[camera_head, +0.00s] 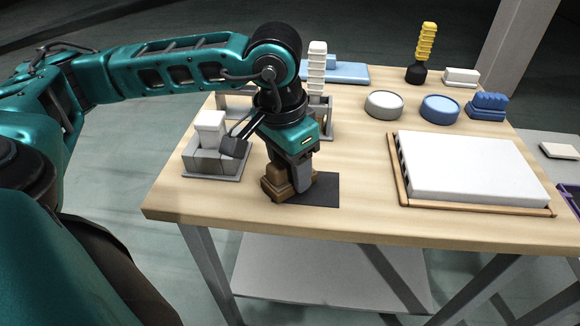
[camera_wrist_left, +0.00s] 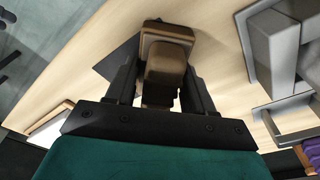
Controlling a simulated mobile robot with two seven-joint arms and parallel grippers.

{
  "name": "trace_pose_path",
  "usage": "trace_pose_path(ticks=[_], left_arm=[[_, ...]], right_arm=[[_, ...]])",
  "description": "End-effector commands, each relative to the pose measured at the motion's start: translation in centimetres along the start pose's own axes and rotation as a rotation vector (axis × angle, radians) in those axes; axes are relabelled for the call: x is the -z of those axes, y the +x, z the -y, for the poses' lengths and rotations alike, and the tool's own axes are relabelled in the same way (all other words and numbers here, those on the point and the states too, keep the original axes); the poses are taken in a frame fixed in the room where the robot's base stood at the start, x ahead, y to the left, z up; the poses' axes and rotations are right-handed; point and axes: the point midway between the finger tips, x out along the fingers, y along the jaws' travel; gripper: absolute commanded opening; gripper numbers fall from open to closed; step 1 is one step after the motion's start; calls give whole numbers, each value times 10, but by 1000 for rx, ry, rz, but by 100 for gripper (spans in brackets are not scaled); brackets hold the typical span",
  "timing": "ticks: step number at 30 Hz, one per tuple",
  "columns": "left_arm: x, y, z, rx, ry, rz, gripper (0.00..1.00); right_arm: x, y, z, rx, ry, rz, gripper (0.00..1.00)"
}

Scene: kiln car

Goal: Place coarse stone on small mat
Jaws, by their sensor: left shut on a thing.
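The coarse stone is a brown, stepped block (camera_head: 275,188), low at the front left of the wooden table. My left gripper (camera_head: 291,176) points down and is shut on it. The small mat (camera_head: 324,192) is a flat dark grey sheet just right of the stone, partly hidden by the finger and stone. In the left wrist view the stone (camera_wrist_left: 167,62) sits between the two fingers of the gripper (camera_wrist_left: 162,85), and a dark corner of the mat (camera_wrist_left: 115,62) shows beside it. I cannot tell whether the stone touches the mat or table. My right gripper is not in view.
A grey tray (camera_head: 238,171) with grey and white blocks stands close left of the gripper. A ribbed white stack (camera_head: 317,70) stands behind it. A white slab (camera_head: 470,168) lies on a wooden frame to the right. Round tins (camera_head: 384,104) stand farther back. Table between mat and slab is clear.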

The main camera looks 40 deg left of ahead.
Motion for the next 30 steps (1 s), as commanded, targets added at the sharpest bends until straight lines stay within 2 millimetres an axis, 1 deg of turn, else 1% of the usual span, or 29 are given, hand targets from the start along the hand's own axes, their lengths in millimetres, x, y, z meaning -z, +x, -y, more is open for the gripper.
trace_pose_path(ticks=[6, 10, 11, 18, 19, 26, 30], left_arm=[[1, -1, 0, 0, -1, -3, 24], [0, 4, 0, 0, 0, -3, 24], [0, 3, 0, 0, 0, -2, 54], [0, 2, 0, 0, 0, -2, 77], [0, 2, 0, 0, 0, -2, 78], [0, 1, 0, 0, 0, -2, 78], [1, -8, 0, 0, 0, -4, 78]], right_arm=[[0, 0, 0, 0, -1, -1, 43], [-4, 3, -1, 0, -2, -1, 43], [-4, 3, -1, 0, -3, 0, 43], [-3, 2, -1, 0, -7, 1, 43], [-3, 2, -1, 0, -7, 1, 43], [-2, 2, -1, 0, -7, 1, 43], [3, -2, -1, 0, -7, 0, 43]])
